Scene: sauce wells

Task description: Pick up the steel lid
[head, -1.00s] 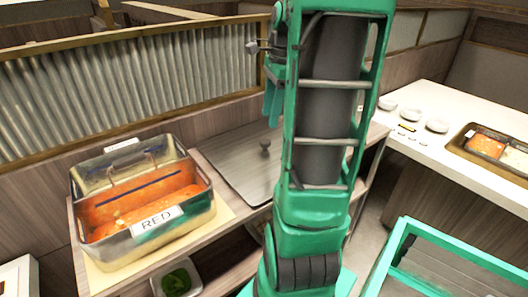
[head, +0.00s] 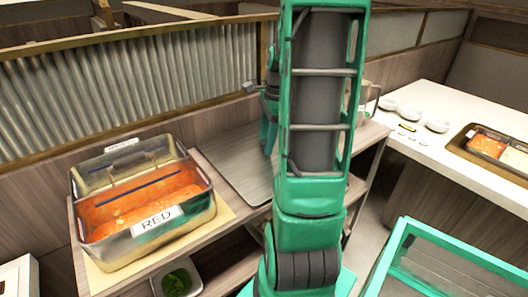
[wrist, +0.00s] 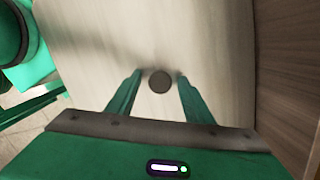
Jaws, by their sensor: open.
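The steel lid (head: 232,168) is a flat, pale grey sheet lying on the wooden shelf unit in the head view. My arm covers its right part and its knob there. In the wrist view the lid (wrist: 140,40) fills most of the picture, and its dark round knob (wrist: 160,82) shows between the fingertips. My gripper (wrist: 158,76) is open above the lid, with one green finger on each side of the knob. I cannot tell how far the fingertips are above the lid.
A steel container (head: 200,213) labelled RED, with orange sauce, stands left of the lid. A corrugated partition (head: 130,90) runs behind. A white counter (head: 435,112) with small bowls and sauce wells is at right. A green-filled bowl (head: 178,282) sits on the lower shelf.

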